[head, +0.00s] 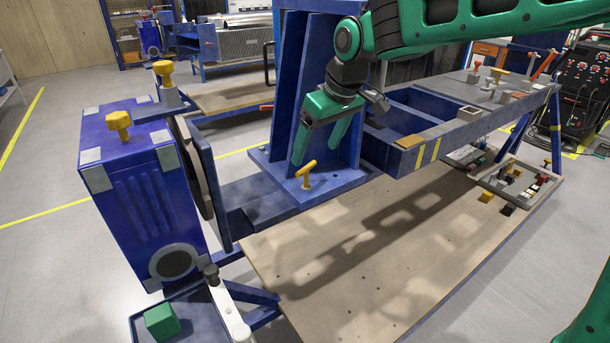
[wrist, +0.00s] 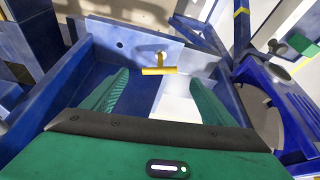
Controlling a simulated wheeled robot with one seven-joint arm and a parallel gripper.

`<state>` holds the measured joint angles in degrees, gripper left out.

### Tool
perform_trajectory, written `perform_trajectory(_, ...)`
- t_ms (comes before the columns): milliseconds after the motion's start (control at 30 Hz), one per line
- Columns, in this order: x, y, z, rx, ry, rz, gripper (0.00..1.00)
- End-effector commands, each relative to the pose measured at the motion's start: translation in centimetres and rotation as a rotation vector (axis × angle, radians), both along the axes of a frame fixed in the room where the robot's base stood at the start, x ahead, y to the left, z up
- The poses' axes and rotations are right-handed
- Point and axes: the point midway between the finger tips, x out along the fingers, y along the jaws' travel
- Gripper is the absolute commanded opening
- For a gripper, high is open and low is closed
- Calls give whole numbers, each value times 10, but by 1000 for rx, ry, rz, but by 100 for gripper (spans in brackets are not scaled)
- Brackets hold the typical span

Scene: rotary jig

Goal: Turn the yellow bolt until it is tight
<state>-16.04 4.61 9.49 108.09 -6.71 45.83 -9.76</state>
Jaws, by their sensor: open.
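A yellow bolt (head: 306,172) with a T-shaped handle stands on the blue plate (head: 268,168) at the foot of the blue upright. In the wrist view the yellow bolt (wrist: 158,70) shows ahead of the fingertips, about midway between them, with its crossbar lying across the picture. My gripper (head: 317,155) is open and empty, its green fingers pointing down just above the bolt. In the wrist view my gripper (wrist: 160,77) has a finger on either side, apart from the bolt. I cannot tell how far the bolt is screwed in.
Other yellow knobs stand on the blue box (head: 135,170) and on the shaft bracket (head: 163,70) at the left. The blue upright (head: 330,75) rises close behind my gripper. A blue beam (head: 430,135) runs to the right, above a wooden board (head: 370,270).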

Motion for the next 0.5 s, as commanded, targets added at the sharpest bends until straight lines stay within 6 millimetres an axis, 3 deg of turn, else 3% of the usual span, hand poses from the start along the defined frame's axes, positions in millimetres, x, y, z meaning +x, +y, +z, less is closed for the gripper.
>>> perform_trajectory(233, 1, 5, -13, 11, -14, 38, 79)
perform_trajectory(500, 13, 17, -57, 10, -12, 36, 79)
